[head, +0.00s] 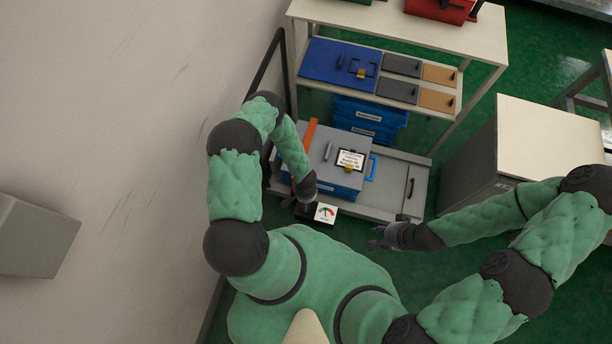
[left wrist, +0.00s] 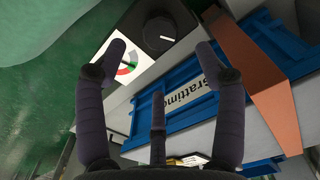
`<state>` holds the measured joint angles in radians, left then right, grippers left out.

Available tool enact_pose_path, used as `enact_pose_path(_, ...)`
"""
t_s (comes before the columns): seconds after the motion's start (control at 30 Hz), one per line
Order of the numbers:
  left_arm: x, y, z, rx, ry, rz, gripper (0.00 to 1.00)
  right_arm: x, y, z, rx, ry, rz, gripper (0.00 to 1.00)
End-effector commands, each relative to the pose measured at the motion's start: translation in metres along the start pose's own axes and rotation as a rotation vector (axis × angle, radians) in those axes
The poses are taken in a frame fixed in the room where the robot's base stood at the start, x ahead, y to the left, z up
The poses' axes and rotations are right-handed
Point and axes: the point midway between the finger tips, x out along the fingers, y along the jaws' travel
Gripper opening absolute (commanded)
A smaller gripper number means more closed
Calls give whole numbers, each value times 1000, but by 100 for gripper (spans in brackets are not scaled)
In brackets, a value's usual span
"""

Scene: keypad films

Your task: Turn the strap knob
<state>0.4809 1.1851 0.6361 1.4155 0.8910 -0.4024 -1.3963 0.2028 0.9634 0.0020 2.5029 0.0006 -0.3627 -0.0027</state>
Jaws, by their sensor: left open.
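The strap knob (left wrist: 160,32) is a round black dial with a white mark, on a dark box at the top of the left wrist view. A white gauge with a coloured arc (left wrist: 124,66) sits beside it and also shows in the head view (head: 326,213). An orange strap (left wrist: 262,75) runs over the blue crate (left wrist: 180,103). My left gripper (left wrist: 160,62) is open and empty, its fingers spread short of the knob, apart from it. In the head view my left gripper (head: 306,205) hides the knob. My right gripper (head: 382,238) looks open and empty, to the right.
The crate with a grey lid (head: 325,150) stands on a low grey shelf (head: 395,190). A rack with blue, grey and tan panels (head: 340,62) rises behind. A cabinet (head: 530,140) stands at the right and a wall (head: 110,130) at the left.

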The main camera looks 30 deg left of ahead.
Motion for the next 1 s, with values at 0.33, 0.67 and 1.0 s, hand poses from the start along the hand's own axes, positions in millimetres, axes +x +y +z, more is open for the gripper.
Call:
enact_pose_path(0.33,64,0,0,-2,0,1,70,28,10,0,0,-1,0,40)
enact_pose_path(0.67,82,0,-1,0,1,0,70,35,12,-1,0,-1,0,40)
enact_pose_path(1.0,81,0,-1,0,1,0,39,35,12,-1,0,-1,0,40)
